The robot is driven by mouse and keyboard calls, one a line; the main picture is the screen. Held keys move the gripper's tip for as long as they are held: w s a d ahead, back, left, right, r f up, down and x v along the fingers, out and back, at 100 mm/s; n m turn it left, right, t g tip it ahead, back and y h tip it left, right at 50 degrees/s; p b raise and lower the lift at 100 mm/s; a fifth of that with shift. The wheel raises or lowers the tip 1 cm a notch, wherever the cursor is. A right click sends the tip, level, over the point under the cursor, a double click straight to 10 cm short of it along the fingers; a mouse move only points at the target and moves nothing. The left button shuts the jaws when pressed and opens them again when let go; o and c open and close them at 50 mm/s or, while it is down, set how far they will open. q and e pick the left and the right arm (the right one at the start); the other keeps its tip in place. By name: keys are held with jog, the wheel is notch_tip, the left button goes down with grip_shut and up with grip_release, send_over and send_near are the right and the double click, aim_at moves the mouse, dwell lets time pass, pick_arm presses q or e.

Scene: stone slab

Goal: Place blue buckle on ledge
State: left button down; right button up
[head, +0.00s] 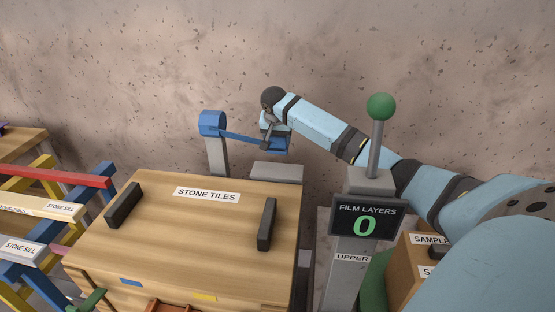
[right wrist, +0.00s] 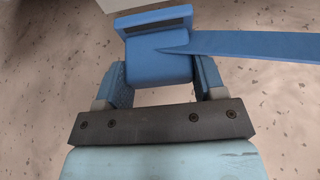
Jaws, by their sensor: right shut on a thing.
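The blue buckle (head: 281,147) is at the end of a blue strap (head: 240,136) that runs from a blue reel (head: 211,123) on a grey post. My right gripper (head: 274,134) is shut on the buckle and holds it in the air. In the right wrist view the buckle (right wrist: 158,58) sits between the two blue fingers, with a dark slot at its far end. A grey block with a flat top (head: 277,172), which looks like the ledge, stands below the buckle, apart from it. My left gripper is not in view.
A wooden crate labelled STONE TILES (head: 230,215) with two black handles stands in front. A grey post with a green ball (head: 381,106) and a FILM LAYERS sign reading 0 (head: 366,220) stands right of it. Coloured racks (head: 45,190) are at left; a stone slab rises behind.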

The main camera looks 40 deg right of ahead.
notch_tip(320, 180, down, 8)
jog(key=shift+b, duration=0.35)
jog(key=o, duration=0.9)
jog(key=shift+f, duration=0.1)
jog(key=shift+o, duration=0.2)
jog(key=p+v, duration=0.1)
jog(key=v, duration=1.1)
jog(key=shift+a, duration=0.1)
